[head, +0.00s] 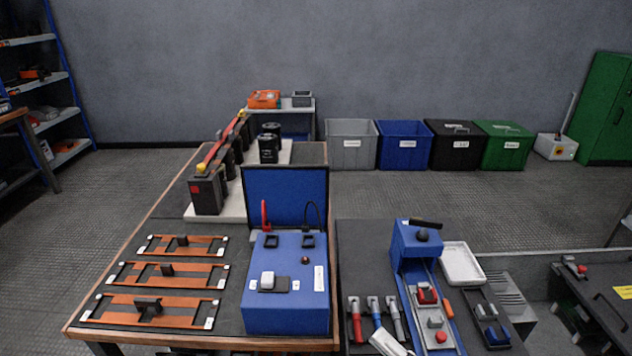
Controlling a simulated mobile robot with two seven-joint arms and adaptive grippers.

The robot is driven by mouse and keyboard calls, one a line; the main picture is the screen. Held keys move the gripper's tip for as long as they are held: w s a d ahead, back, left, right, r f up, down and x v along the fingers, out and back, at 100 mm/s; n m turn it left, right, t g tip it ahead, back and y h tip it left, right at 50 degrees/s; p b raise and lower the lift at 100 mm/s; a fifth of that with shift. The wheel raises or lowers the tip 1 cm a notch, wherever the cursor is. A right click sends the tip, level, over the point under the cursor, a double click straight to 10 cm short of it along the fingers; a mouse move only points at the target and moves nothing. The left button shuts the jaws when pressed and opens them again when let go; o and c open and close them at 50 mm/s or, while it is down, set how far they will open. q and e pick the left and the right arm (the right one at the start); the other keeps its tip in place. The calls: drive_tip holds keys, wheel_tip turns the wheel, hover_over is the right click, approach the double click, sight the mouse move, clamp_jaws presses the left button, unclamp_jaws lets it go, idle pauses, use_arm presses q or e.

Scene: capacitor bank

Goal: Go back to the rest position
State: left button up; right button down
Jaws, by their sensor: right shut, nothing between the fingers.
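My right gripper (390,343) shows only in part, as a pale piece at the bottom edge right of centre, just in front of the hand tools. It is shut and empty. The rest of my right arm is cut off by the frame edge. My left gripper is not in view. A blue tester box (287,315) with an open lid, a red lead and a black lead stands on the wooden-edged bench (228,335). Left of it lie several copper bar assemblies (172,273). A row of black capacitors (208,192) with a red bar on top stands behind them.
A dark work surface (357,240) holds a blue fixture (415,245), a white tray (462,263) and tools with red, blue and grey handles (373,308). Grey, blue, black and green bins (351,150) line the wall. A dark cart (590,300) stands at right. Floor is clear behind the benches.

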drive_tip(key=s+d+f+m+g+h, duration=0.1)
drive_tip(key=s+d+f+m+h, duration=0.25)
drive_tip(key=f+m, duration=0.4)
drive_tip(key=s+d+f+m+g+h, duration=0.2)
drive_tip(key=s+f+m+h, duration=0.25)
drive_tip(key=f+m, duration=0.3)
drive_tip(key=s+d+f+m+g+h, duration=0.1)
drive_tip(key=s+d+f+m+h, duration=0.2)
drive_tip(key=s+f+m, duration=0.35)
use_arm(q)
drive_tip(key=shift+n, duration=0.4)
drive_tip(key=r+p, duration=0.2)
drive_tip(key=p, duration=0.2)
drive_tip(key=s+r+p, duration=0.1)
drive_tip(key=p, duration=0.4)
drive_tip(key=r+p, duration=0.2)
drive_tip(key=p, duration=0.2)
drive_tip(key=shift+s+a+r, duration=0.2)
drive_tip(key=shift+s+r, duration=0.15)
use_arm(e)
drive_tip(key=r, duration=0.1)
drive_tip(key=r+m, duration=0.1)
drive_tip(key=r, duration=0.1)
drive_tip(key=s+r+m, duration=0.1)
drive_tip(key=shift+d+r+h, duration=0.2)
drive_tip(key=shift+r+h, duration=0.15)
drive_tip(key=shift+h, duration=0.05)
